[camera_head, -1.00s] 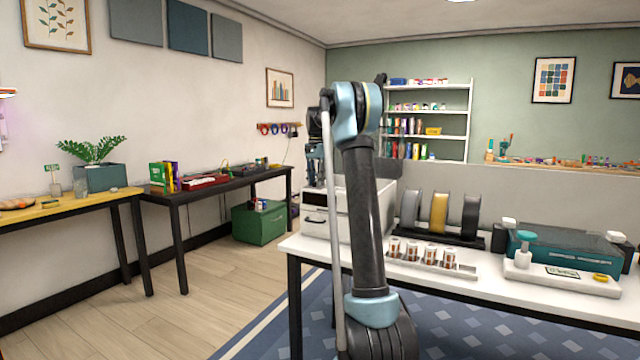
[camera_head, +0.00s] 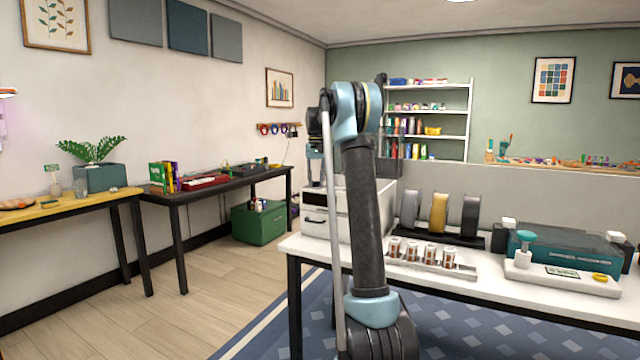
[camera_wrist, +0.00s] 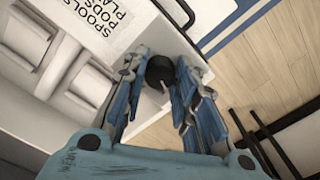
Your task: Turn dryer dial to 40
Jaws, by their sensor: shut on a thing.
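The dryer dial (camera_wrist: 160,71) is a round black knob with a pale mark, seen in the wrist view. The mark points toward the lower part of that view. My gripper (camera_wrist: 161,66) has its blue-grey fingers on both sides of the dial and is shut on it. The dial sits at the edge of a white body (camera_wrist: 128,38) whose top carries black lettering with "SPOOLS" and "PODS". I cannot read a number scale around the dial.
A green box (camera_head: 258,223) stands on the floor at left. Open wood floor lies left of the table.

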